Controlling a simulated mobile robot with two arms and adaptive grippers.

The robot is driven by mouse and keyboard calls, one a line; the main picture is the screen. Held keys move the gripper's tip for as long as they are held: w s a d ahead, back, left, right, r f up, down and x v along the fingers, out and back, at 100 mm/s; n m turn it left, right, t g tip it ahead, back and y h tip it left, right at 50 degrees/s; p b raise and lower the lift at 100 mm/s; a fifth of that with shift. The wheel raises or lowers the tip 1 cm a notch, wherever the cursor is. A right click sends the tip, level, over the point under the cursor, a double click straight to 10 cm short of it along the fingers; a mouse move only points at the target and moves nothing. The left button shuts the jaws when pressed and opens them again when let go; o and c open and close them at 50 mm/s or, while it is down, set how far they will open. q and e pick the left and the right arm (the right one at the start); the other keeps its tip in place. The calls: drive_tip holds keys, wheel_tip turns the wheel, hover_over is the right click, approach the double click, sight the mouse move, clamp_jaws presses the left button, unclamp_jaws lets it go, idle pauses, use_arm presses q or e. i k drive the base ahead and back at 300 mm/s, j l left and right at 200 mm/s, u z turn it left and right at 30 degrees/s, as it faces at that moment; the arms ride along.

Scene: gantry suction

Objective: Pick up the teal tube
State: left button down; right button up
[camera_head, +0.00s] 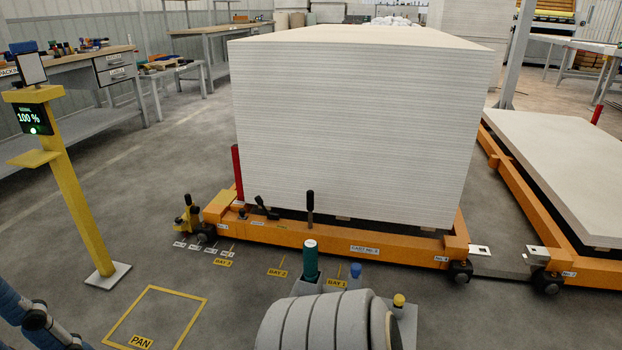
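The teal tube (311,261) is a dark green-teal cylinder with a pale top. It stands upright near the bottom middle of the head view, in front of the orange cart. Its lower end meets a grey base (304,288) that is partly hidden by a large grey ribbed round shape. Part of a blue and dark arm, mine, shows at the lower left corner, well apart from the tube. Neither of my grippers is in view, and nothing is seen touching the tube.
The orange cart (330,238) carries a tall stack of white boards (360,130). A blue-topped post (356,271) and a yellow-topped one (398,300) stand right of the tube. A yellow display post (75,190) stands left. The yellow-outlined PAN floor area (160,312) is empty.

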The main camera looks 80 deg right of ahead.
sight(310, 247)
drive_tip(key=i+z, duration=0.2)
drive_tip(key=z, duration=0.2)
drive_tip(key=i+z, duration=0.2)
drive_tip(key=z, duration=0.2)
drive_tip(key=i+z, duration=0.2)
drive_tip(key=z, duration=0.2)
drive_tip(key=i+j+z, duration=0.15)
drive_tip(key=z, duration=0.25)
drive_tip(key=i+j+z, duration=0.15)
drive_tip(key=z, duration=0.3)
drive_tip(key=i+z, duration=0.15)
drive_tip(key=z, duration=0.25)
drive_tip(key=i+j+z, duration=0.1)
drive_tip(key=z, duration=0.35)
drive_tip(key=i+j+z, duration=0.15)
drive_tip(key=z, duration=0.25)
drive_tip(key=i+j+z, duration=0.15)
drive_tip(key=z, duration=0.3)
drive_tip(key=i+j, duration=0.05)
